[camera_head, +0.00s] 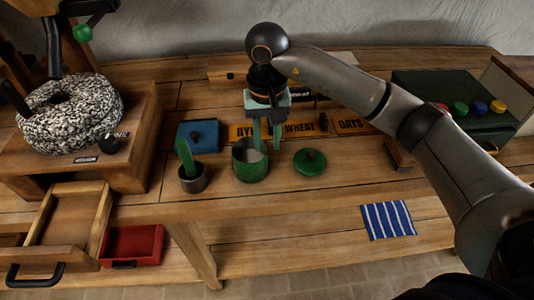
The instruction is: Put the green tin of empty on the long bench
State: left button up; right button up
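A green tin (250,168) stands upright and uncovered on the long wooden bench (330,190). Its pale inside shows, but I cannot tell whether it holds anything. A round green lid with a knob (310,161) lies on the bench to its right. My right gripper (267,148) points down at the tin's far right rim, its two green fingers apart with a gap between them. The fingertips are close to the rim; I cannot tell whether they touch it. My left gripper is not in view.
A grey cup with a green item (192,180) and a blue box (199,135) stand left of the tin. Behind is a board labelled rye, wheat and oats (300,128). A speckled millstone (70,113), open drawer (72,215) and striped cloth (388,220) surround clear bench.

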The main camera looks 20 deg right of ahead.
notch_tip(320, 180, up, 6)
jog(key=shift+f, duration=0.15)
jog(key=shift+a+f, duration=0.1)
dwell(0.5)
